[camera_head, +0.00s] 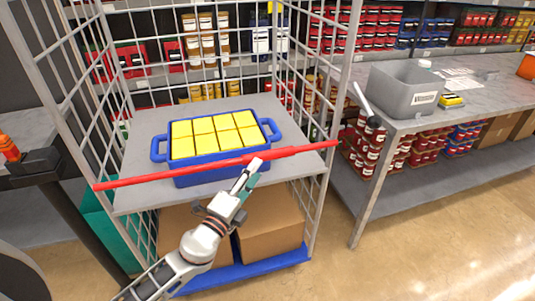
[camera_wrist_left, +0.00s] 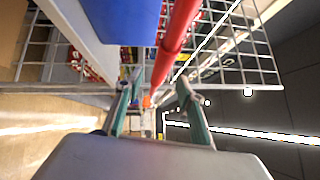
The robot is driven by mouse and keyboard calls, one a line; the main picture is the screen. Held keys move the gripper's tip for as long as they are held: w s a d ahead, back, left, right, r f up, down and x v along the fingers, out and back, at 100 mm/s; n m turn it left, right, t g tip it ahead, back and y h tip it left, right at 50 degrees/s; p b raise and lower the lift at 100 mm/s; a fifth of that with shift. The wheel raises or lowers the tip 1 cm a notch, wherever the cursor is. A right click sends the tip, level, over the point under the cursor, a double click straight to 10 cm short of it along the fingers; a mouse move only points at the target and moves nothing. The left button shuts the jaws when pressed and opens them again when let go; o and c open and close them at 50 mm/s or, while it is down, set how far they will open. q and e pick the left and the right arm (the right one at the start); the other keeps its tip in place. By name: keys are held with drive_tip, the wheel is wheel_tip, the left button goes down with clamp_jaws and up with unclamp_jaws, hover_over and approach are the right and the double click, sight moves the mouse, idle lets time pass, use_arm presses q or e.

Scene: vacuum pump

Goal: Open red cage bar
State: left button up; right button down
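The red cage bar (camera_head: 210,167) runs across the front of the wire cage, from the left post to the right post, slightly higher on the right. My left gripper (camera_head: 250,172) is at the bar's middle, its fingertips overlapping the bar in the head view. In the left wrist view, the fingers of my left gripper (camera_wrist_left: 157,108) are spread apart, and the red bar (camera_wrist_left: 172,50) appears between them, nearer the right finger. A gap shows beside the bar; contact cannot be told. My right gripper is not in view.
A blue crate (camera_head: 160,152) with several yellow blocks stands on the cage's grey shelf (camera_head: 135,195), just behind the bar. Cardboard boxes (camera_head: 268,222) sit below. A grey table (camera_head: 440,115) with a grey bin (camera_head: 405,90) stands right. Floor (camera_head: 440,250) at lower right is clear.

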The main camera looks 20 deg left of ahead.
sight(267, 152)
use_arm(q)
drive_tip(key=shift+p+x, duration=0.65)
drive_tip(key=shift+x, duration=3.3)
drive_tip(key=shift+d+r, duration=0.1)
clamp_jaws()
